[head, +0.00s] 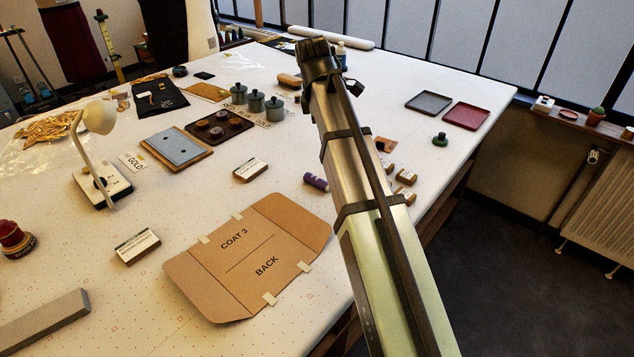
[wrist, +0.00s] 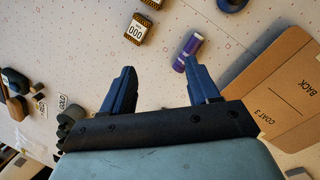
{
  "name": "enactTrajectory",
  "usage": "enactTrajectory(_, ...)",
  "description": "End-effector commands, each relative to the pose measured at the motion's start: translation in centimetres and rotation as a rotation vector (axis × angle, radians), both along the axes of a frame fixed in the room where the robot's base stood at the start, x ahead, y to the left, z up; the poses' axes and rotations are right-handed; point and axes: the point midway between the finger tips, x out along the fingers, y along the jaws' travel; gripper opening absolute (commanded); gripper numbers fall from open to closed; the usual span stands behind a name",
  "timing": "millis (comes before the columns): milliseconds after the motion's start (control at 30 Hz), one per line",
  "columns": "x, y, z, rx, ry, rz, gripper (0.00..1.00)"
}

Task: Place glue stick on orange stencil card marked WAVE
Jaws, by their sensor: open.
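A purple cylinder with a pale end, which looks like the glue stick (head: 316,182), lies on its side on the white table above the cardboard pattern. It also shows in the wrist view (wrist: 187,52), just beyond the right fingertip. My gripper (wrist: 160,68) is open and empty above the table, its two blue fingers wide apart. In the head view my arm hides the fingers. I can read WAVE nowhere. A small orange-brown piece (head: 386,145) is partly behind my arm; I cannot tell whether it is the stencil card.
The cardboard pattern marked COAT 3 BACK (head: 250,258) lies at the front. A small labelled box (head: 250,169) sits left of the purple cylinder, and several small boxes (head: 405,177) sit right of my arm. Grey canisters (head: 255,101) stand further back. Grey and red trays (head: 466,116) lie at back right.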

Motion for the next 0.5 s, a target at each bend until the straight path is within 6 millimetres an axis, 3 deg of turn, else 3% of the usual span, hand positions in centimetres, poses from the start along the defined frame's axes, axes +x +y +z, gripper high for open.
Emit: enactTrajectory(500, 0.3, 1.8, 0.3, 0.175, -0.069, -0.924, 0.6)
